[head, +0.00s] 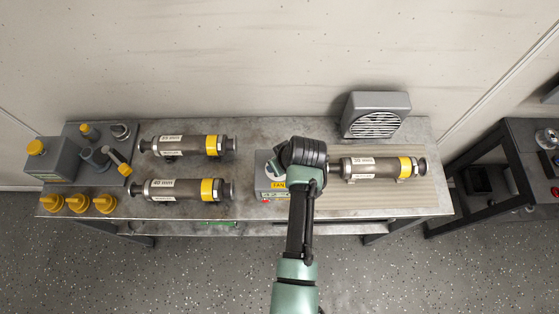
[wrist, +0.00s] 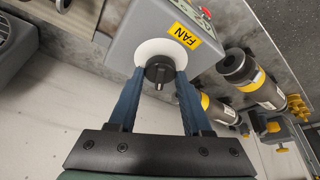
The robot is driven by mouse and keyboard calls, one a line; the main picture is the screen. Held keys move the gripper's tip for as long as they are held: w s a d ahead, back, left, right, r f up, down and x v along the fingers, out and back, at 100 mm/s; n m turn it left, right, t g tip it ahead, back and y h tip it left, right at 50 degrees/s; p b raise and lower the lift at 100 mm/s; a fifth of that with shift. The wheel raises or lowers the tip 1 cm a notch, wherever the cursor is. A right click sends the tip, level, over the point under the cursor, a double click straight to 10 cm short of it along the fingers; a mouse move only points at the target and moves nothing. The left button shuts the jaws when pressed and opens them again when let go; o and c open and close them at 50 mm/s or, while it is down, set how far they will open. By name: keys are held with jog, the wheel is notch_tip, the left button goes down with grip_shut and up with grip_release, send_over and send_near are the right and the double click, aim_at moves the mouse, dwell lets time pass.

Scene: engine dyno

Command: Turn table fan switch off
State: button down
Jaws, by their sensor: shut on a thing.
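The fan switch box (head: 262,184) is a grey box with a yellow FAN label on the bench, partly hidden by my arm in the head view. In the wrist view the switch box (wrist: 145,28) shows a black rotary knob (wrist: 161,72) on a white round plate. My gripper (wrist: 160,76) has its two blue fingers on either side of the knob and is shut on it. In the head view my gripper is hidden behind my wrist. The table fan (head: 375,118) is a grey box with a round grille at the back right of the bench.
Two cylinders with yellow bands (head: 185,145) lie to the left, and another (head: 378,168) lies just right of my wrist. Yellow knobs (head: 78,203) and a block with several parts (head: 100,150) are at the far left. A second table (head: 525,150) stands at right.

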dwell(0.4)
jog(key=shift+c, duration=1.7)
grip_release()
jog(key=b+v, duration=0.1)
jog(key=v, duration=1.2)
jog(key=shift+f, duration=0.1)
